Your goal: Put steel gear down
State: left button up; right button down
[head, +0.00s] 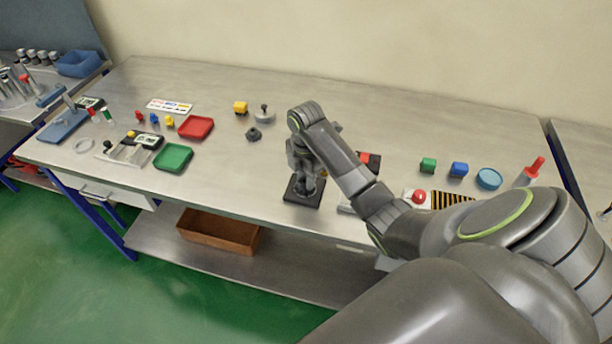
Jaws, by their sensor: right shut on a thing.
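My right gripper (306,172) points down over a black square base (295,197) near the front edge of the bench. It is shut on a small grey metal piece, which I take to be the steel gear; the jaws and arm hide most of it. I cannot tell whether the piece touches the base. My left gripper is not in view.
A dark nut-like part (254,134) and a grey knobbed disc (264,116) lie left of my gripper. A red tray (196,128) and green tray (173,158) are further left. My right arm covers the bench's right front, near a red button (419,197).

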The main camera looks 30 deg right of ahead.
jog(key=shift+f, duration=0.1)
jog(key=c, duration=1.1)
grip_release()
jog(key=shift+c, duration=0.2)
notch_tip(320, 180, up, 3)
jog(key=shift+r, duration=0.1)
notch_tip(320, 180, up, 9)
jog(key=p, duration=0.8)
